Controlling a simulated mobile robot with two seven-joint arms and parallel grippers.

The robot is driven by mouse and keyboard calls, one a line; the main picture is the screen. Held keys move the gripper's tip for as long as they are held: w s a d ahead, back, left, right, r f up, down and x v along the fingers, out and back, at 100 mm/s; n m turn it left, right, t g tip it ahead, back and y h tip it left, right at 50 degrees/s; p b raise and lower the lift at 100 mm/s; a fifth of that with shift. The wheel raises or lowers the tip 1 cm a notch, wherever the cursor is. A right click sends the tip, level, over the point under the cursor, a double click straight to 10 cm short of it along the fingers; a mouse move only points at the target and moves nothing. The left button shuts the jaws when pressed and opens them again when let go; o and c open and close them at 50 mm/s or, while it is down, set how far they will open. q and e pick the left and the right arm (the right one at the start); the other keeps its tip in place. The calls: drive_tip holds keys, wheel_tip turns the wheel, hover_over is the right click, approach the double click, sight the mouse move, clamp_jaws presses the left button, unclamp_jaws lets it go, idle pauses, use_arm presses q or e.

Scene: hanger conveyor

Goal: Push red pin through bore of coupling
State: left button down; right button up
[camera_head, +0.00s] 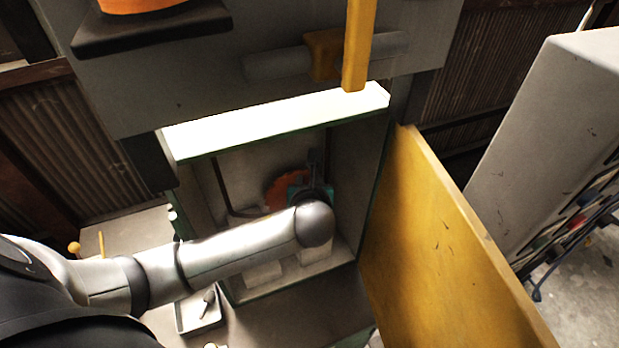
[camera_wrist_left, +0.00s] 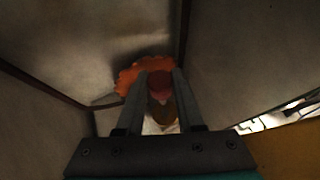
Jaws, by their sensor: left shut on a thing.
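My left arm reaches into an open cabinet, and my left gripper (camera_wrist_left: 157,84) is at its far end. In the left wrist view its two fingers are shut on a small dark red piece, which looks like the red pin (camera_wrist_left: 159,82). An orange toothed wheel (camera_wrist_left: 129,76) is right behind the fingertips; it also shows in the head view (camera_head: 280,188), partly hidden by my gripper and wrist. A brownish round part (camera_wrist_left: 163,116) shows between the fingers. I cannot make out the coupling's bore or whether the pin touches it. My right gripper is not in view.
The cabinet (camera_head: 340,262) has close side walls and a bright top edge (camera_head: 280,122). Its yellow door (camera_head: 430,240) stands open at right. A yellow bar (camera_head: 358,45) hangs above. A small tray (camera_head: 190,324) with a part in it lies at lower left.

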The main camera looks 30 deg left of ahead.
use_arm(q)
drive_tip(key=shift+f+b, duration=1.65)
drive_tip(key=shift+b, duration=0.4)
drive_tip(key=shift+f, duration=0.75)
drive_tip(key=shift+p, duration=0.6)
drive_tip(key=shift+f, duration=0.45)
drive_tip(key=shift+f+b, duration=0.95)
drive_tip(key=shift+f, duration=1.3)
idle(1.0)
drive_tip(key=c, duration=0.8)
unclamp_jaws()
drive_tip(key=o, duration=0.6)
